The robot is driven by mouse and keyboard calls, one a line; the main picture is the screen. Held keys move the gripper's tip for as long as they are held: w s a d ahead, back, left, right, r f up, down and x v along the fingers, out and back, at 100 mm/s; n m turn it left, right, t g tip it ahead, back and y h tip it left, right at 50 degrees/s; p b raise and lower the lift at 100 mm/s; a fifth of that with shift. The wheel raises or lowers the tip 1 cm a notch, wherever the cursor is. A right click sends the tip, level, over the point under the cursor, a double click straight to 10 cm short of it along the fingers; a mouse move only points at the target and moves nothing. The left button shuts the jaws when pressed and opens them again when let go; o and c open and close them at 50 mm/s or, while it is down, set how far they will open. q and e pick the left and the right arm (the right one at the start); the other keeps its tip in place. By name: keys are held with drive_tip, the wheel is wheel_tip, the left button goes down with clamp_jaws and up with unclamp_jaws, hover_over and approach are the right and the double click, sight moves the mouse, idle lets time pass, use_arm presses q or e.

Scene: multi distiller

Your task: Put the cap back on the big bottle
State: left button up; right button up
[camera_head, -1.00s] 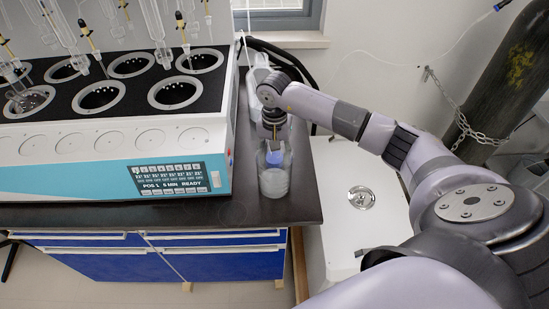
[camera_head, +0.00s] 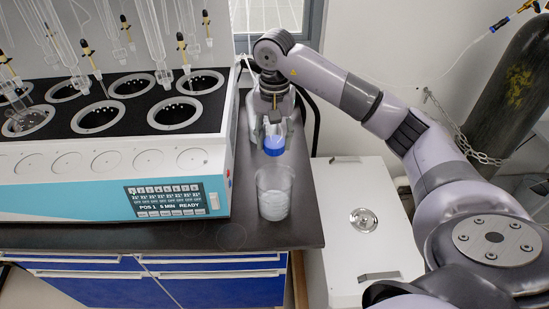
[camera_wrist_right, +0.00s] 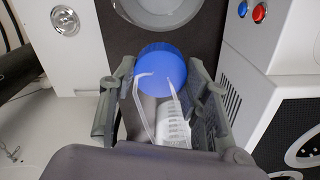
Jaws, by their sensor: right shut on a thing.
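A round blue cap (camera_head: 274,146) is held in my right gripper (camera_head: 273,128). It also shows in the right wrist view as a blue disc (camera_wrist_right: 168,68) at the fingertips, with pale narrow pieces overlapping it. A clear round shape (camera_wrist_right: 158,10) beyond the cap in the wrist view is probably this container, cut off by the frame. My left gripper is out of view.
The white and teal distiller (camera_head: 110,180), with glassware above it, stands close to the left of the container. A pale translucent vessel (camera_head: 253,125) stands behind, partly hidden by my right gripper. Bare dark counter (camera_head: 255,238) lies in front.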

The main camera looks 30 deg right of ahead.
sight(275, 142)
wheel_tip(275, 142, up, 6)
drive_tip(key=shift+r, duration=0.1)
idle(0.5)
